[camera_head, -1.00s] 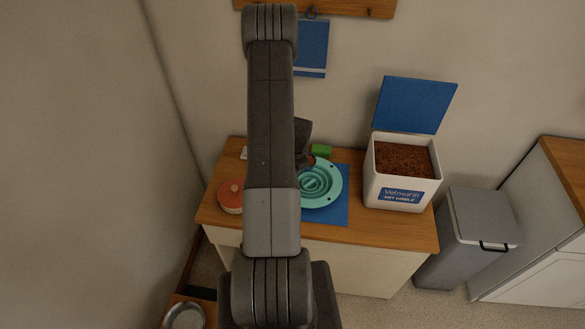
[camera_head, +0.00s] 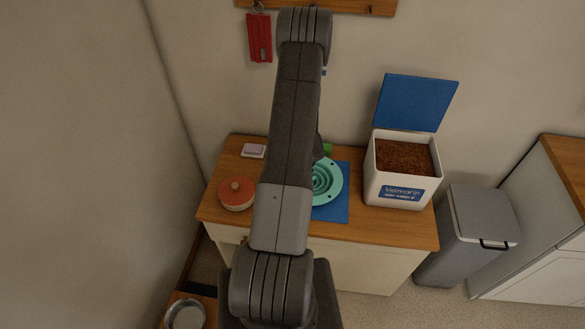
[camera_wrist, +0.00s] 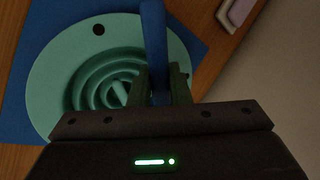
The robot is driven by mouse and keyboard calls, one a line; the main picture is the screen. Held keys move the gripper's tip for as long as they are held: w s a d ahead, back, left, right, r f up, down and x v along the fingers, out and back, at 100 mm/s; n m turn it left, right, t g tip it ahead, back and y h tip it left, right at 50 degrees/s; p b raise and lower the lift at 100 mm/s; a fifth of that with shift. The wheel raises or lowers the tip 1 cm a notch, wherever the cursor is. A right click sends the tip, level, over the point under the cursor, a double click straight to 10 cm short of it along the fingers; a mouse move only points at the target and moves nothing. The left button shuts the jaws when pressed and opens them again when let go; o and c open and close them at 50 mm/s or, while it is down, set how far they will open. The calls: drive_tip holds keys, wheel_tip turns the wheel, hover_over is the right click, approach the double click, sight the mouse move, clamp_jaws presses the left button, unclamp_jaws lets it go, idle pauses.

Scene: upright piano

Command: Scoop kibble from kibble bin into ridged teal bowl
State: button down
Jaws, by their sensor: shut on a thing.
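The kibble bin (camera_head: 385,190) is white with a blue lid (camera_head: 417,103) standing open. Brown kibble (camera_head: 403,156) shows inside it. The ridged teal bowl (camera_head: 335,185) lies on a blue mat (camera_head: 335,210) left of the bin, partly hidden by my arm. In the wrist view the bowl (camera_wrist: 50,75) lies beneath my gripper (camera_wrist: 162,85), and I see no kibble on its visible ridges. My gripper is shut on a narrow blue bar (camera_wrist: 153,35), which looks like a handle; its far end is out of view. The head view hides my gripper behind my arm.
An orange lidded pot (camera_head: 236,194) and a small pale block (camera_head: 253,150) sit left on the wooden counter. A green thing (camera_head: 327,149) stands behind the bowl. A red item (camera_head: 259,38) hangs on the wall. A grey waste bin (camera_head: 478,235) stands right of the counter.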

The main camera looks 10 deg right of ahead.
drive_tip(key=shift+w+f+t+b, duration=0.2)
drive_tip(key=shift+t+b, duration=0.1)
drive_tip(key=shift+b, duration=0.55)
drive_tip(key=t+y+b, duration=0.1)
drive_tip(key=t+b, duration=0.2)
drive_tip(key=b, duration=0.9)
drive_tip(key=shift+s+f+y+b, duration=0.1)
drive_tip(key=shift+f+y+b, duration=0.05)
drive_tip(key=shift+y+b, duration=0.25)
drive_tip(key=t+b, duration=0.2)
drive_tip(key=b, duration=0.2)
drive_tip(key=shift+f+y+b, duration=0.15)
drive_tip(key=shift+y+b, duration=0.2)
drive_tip(key=shift+y, duration=0.05)
drive_tip(key=t+y+b, duration=0.1)
drive_tip(key=t+b, duration=0.1)
drive_tip(key=b, duration=0.2)
drive_tip(key=shift+s+f+b, duration=0.1)
drive_tip(key=shift+b, duration=0.2)
drive_tip(key=shift+d+t+b, duration=0.1)
drive_tip(key=shift+t+b, duration=0.2)
drive_tip(key=shift+t, duration=0.1)
drive_tip(key=shift+r+p, duration=0.3)
drive_tip(key=shift+r+g+p, duration=0.25)
drive_tip(key=shift+g+p, duration=0.05)
drive_tip(key=shift+p, duration=0.4)
drive_tip(key=shift+g+p, duration=0.3)
drive_tip(key=shift+p, duration=0.25)
